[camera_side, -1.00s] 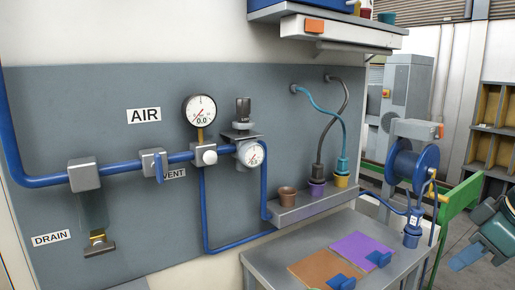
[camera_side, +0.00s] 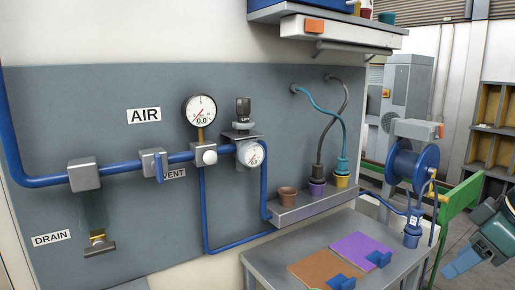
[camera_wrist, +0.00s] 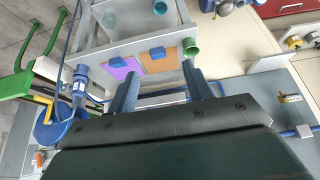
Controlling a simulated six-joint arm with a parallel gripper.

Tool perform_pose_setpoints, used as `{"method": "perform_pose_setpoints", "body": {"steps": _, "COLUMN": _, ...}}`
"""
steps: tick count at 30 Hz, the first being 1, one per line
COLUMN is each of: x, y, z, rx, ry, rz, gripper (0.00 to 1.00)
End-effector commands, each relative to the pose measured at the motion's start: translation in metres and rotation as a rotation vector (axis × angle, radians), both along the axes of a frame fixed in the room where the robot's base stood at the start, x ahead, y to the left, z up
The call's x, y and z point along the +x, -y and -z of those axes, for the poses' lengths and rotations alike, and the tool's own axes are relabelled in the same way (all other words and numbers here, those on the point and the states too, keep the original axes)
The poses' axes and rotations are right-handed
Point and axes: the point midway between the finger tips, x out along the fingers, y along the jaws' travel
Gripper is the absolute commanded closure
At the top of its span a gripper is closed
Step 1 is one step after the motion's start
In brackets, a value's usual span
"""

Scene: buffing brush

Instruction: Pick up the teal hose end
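The teal hose end (camera_side: 342,166) stands upright in a yellow cup (camera_side: 342,181) at the right end of the grey wall ledge. Its teal hose (camera_side: 322,111) curves up to a fitting on the wall panel. My gripper (camera_side: 462,264) is at the right edge of the side view, well apart from the hose end and empty. In the wrist view my gripper (camera_wrist: 160,72) shows two blue-grey fingers spread apart with nothing between them. I cannot make out the teal hose end in the wrist view.
A black hose end (camera_side: 318,171) stands in a purple cup (camera_side: 317,188) beside it, left of which is an empty brown cup (camera_side: 288,196). A blue hose reel (camera_side: 414,163) stands between my gripper and the ledge. A bench (camera_side: 268,262) holds orange and purple mats.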

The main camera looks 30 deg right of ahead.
Motion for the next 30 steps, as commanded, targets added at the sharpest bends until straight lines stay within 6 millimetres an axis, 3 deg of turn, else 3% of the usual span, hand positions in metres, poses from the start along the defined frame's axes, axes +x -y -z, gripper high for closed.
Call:
{"method": "perform_pose_setpoints", "body": {"steps": 3, "x": 0.0, "y": 0.0, "z": 0.0, "rx": 0.0, "ry": 0.0, "rz": 0.0, "gripper": 0.32}}
{"method": "perform_pose_setpoints", "body": {"steps": 11, "x": 0.0, "y": 0.0, "z": 0.0, "rx": 0.0, "ry": 0.0, "rz": 0.0, "gripper": 0.32}}
{"method": "perform_pose_setpoints", "body": {"steps": 17, "x": 0.012, "y": 0.0, "z": -0.01, "rx": 0.004, "ry": 0.002, "rz": 0.003, "gripper": 0.32}}
{"method": "perform_pose_setpoints", "body": {"steps": 23, "x": 0.045, "y": 0.003, "z": -0.037, "rx": 0.011, "ry": 0.007, "rz": 0.004, "gripper": 0.32}}
{"method": "perform_pose_setpoints", "body": {"steps": 30, "x": 0.106, "y": 0.015, "z": -0.075, "rx": 0.023, "ry": 0.02, "rz": 0.006, "gripper": 0.32}}
